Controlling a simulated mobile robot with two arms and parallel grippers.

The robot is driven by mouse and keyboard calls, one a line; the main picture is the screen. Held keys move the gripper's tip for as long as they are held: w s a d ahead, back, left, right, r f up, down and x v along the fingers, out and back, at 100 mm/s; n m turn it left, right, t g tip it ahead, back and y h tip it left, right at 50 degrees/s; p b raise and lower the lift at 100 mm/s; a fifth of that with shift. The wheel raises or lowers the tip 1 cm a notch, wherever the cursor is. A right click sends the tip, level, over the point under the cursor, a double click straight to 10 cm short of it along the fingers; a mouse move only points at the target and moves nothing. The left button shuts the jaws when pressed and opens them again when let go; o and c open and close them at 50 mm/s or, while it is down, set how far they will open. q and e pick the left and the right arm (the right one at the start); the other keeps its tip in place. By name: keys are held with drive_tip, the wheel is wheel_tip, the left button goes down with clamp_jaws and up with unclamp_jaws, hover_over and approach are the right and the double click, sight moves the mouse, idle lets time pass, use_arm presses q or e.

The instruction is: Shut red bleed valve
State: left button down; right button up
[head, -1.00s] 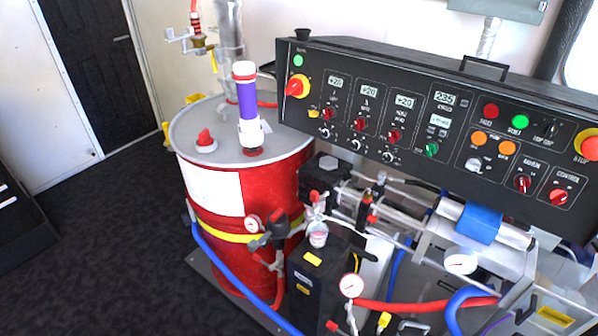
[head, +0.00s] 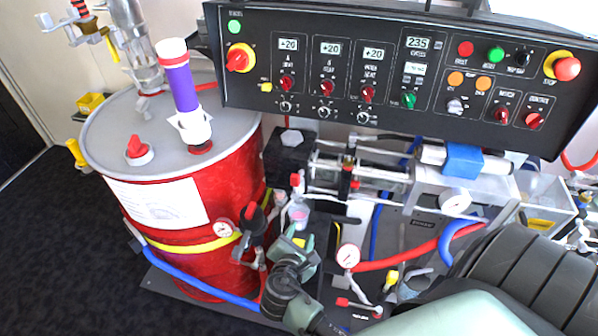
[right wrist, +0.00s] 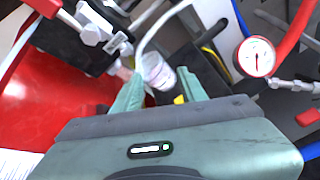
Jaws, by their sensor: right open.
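Several small red-handled valves show, and I cannot tell for certain which is the bleed valve. One small red handle (head: 295,181) stands on the pipework right of the drum. Another red-handled valve (head: 358,308) is low, below a pressure gauge; it also shows at the right of the right wrist view (right wrist: 306,117). A valve with a dark and red handle (head: 253,217) stands beside the drum. My left gripper is not visible.
The red drum (head: 200,215) stands at left. The black control panel (head: 390,85) overhangs the pipework. A pressure gauge (head: 348,256) and red hose (head: 400,256) are right of my gripper. A blue hose (head: 205,283) runs around the drum. Open floor lies at far left.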

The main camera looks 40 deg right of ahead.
sight(294, 181)
drive_tip(key=w+r+n+t+h, duration=0.1)
drive_tip(key=r+n, duration=0.1)
drive_tip(key=r, duration=0.2)
drive_tip(key=w+r+n+t+h, duration=0.1)
drive_tip(key=r+n+h, duration=0.1)
drive_tip(key=r, duration=0.3)
drive_tip(key=w+r+n+h, duration=0.1)
drive_tip(key=w+r, duration=0.1)
drive_tip(key=r, duration=0.2)
drive_tip(key=shift+w+r+n+t, duration=0.1)
drive_tip(key=shift+r+n+t, duration=0.25)
drive_tip(key=shift+n+t, duration=0.05)
drive_tip(key=p+x, duration=0.1)
drive_tip(key=x, duration=0.5)
drive_tip(key=shift+d+r, duration=0.1)
drive_tip(key=shift+w+d, duration=0.45)
drive_tip(key=shift+d, duration=0.05)
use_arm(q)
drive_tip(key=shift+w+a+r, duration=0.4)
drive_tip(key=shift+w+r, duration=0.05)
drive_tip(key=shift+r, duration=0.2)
use_arm(e)
clamp_jaws()
